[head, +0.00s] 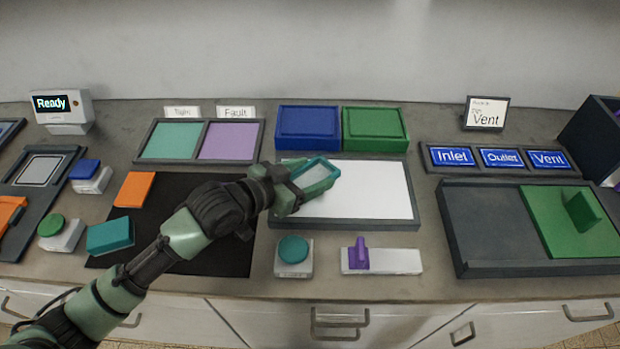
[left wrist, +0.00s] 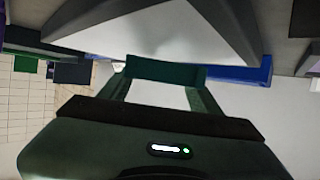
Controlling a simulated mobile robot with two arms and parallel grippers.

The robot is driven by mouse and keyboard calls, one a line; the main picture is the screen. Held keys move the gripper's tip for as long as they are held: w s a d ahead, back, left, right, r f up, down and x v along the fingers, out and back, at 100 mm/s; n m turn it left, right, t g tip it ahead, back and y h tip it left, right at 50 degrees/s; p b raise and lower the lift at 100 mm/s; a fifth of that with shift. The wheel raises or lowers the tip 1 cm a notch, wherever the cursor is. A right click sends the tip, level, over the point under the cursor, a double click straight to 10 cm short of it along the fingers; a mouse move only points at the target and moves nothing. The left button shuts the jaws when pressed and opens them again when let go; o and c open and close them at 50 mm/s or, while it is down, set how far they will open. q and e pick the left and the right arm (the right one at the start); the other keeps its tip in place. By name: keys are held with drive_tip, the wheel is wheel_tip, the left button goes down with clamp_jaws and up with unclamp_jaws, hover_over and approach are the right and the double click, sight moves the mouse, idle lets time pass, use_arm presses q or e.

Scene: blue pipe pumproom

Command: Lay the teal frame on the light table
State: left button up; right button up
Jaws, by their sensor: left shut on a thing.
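The teal frame (head: 318,176) is a small open rectangle with a pale inside. My left gripper (head: 299,183) is shut on it, and the frame shows over the left part of the light table. The light table (head: 372,195) is a white panel in a dark grey border. In the left wrist view, the teal frame (left wrist: 165,70) spans between my fingertips, with the light table's white surface (left wrist: 160,28) beyond it. I cannot tell whether the frame touches the panel. My right gripper is not in view.
A teal button (head: 293,250) and a purple-handled slider (head: 360,254) stand in front of the light table. Blue (head: 308,127) and green (head: 375,128) boxes stand behind it. A black mat (head: 215,255) with orange and teal blocks lies left.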

use_arm(q)
drive_tip(key=shift+f, duration=0.9)
drive_tip(key=shift+f, duration=0.15)
drive_tip(key=o, duration=1.4)
